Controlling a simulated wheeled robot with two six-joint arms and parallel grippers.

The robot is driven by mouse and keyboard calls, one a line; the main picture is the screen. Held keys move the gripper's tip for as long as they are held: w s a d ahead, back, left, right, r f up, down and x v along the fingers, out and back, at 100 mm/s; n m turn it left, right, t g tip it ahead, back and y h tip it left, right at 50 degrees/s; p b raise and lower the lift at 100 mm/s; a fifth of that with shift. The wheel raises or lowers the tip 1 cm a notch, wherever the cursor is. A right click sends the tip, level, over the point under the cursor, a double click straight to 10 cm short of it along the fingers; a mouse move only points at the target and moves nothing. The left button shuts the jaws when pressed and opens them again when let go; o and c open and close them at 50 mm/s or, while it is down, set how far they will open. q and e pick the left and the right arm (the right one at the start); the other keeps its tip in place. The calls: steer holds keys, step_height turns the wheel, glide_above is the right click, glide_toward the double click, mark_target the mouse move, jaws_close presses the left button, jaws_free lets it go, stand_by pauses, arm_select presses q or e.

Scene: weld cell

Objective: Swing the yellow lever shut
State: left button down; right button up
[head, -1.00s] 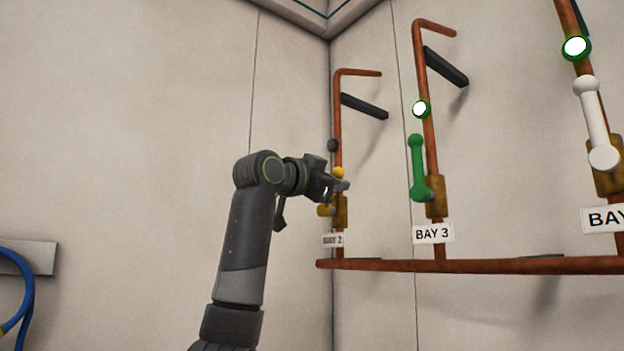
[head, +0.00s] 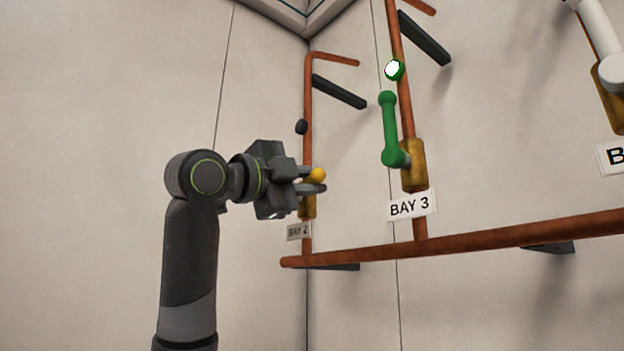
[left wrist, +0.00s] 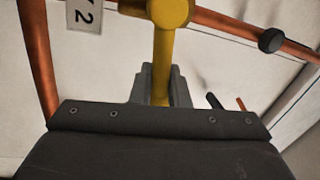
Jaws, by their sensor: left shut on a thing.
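The yellow lever's round knob (head: 318,174) shows at the BAY 2 pipe in the head view. My left gripper (head: 312,181) is shut on the lever just below the knob, in front of the brass valve body (head: 308,208). In the left wrist view the yellow lever (left wrist: 163,50) runs from its round hub down between the gripper's fingers (left wrist: 160,85). The rest of the lever is hidden behind the gripper in the head view. My right gripper is not in view.
The dark BAY 2 lamp (head: 302,127) sits above the lever. To the right, BAY 3 has a green upright lever (head: 390,130) and a lit lamp (head: 394,69). A copper pipe (head: 460,240) runs along below. A white lever (head: 598,35) is at the far right.

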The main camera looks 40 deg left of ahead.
arm_select(q)
steer(key=shift+f+m, duration=0.3)
steer(key=shift+m, duration=0.4)
steer(key=shift+f+h, duration=0.15)
steer(key=shift+h, duration=0.25)
steer(key=shift+f+m, duration=0.2)
steer(key=shift+m, duration=0.4)
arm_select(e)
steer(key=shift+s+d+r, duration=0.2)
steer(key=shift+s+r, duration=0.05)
arm_select(q)
steer(key=c, duration=1.4)
jaws_free()
steer(key=shift+w+d, duration=0.1)
steer(key=shift+w, duration=0.05)
steer(key=shift+c, duration=0.2)
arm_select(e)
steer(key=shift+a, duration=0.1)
